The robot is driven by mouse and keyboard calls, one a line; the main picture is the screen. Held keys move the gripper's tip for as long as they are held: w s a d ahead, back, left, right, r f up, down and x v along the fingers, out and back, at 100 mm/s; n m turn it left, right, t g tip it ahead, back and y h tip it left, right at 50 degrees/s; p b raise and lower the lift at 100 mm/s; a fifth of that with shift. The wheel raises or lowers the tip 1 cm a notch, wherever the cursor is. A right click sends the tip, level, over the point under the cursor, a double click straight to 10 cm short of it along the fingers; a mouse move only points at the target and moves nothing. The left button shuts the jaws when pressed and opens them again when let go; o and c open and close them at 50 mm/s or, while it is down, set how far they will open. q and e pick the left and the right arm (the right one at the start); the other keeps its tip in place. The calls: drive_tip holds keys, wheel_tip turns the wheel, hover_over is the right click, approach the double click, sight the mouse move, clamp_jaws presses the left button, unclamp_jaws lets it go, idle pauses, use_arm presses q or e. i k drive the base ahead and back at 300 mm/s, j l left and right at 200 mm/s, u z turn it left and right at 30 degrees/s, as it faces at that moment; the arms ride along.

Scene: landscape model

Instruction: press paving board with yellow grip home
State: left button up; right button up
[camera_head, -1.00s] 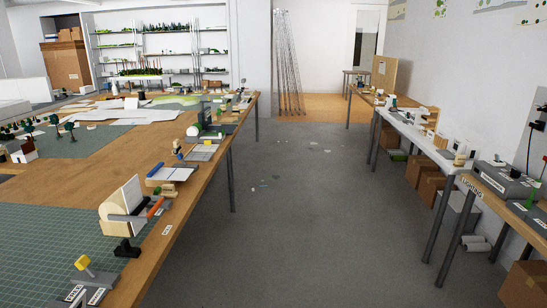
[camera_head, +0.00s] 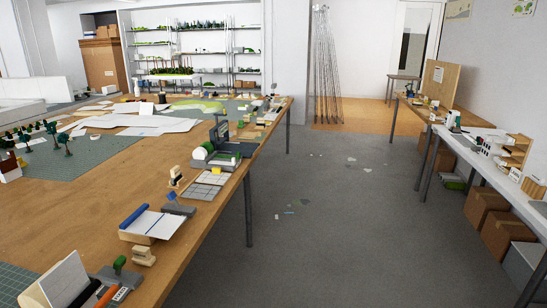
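A pale gridded board (camera_head: 203,190), which looks like the paving board, lies near the right edge of the long wooden table (camera_head: 110,180) on the left. Neither of my grippers is in view, and nothing touches the board.
Nearer on the table are a white pad with a blue bar (camera_head: 152,222), a small wooden stamp-like block (camera_head: 143,256) and a tilted white sheet holder (camera_head: 64,282). A green and white device (camera_head: 217,150) stands beyond the board.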

sight(215, 177)
drive_tip(key=i+l+u, duration=0.4)
drive_tip(key=i, duration=0.2)
drive_tip(key=i+l+u, duration=0.35)
drive_tip(key=i+l, duration=0.15)
drive_tip(key=l, duration=0.15)
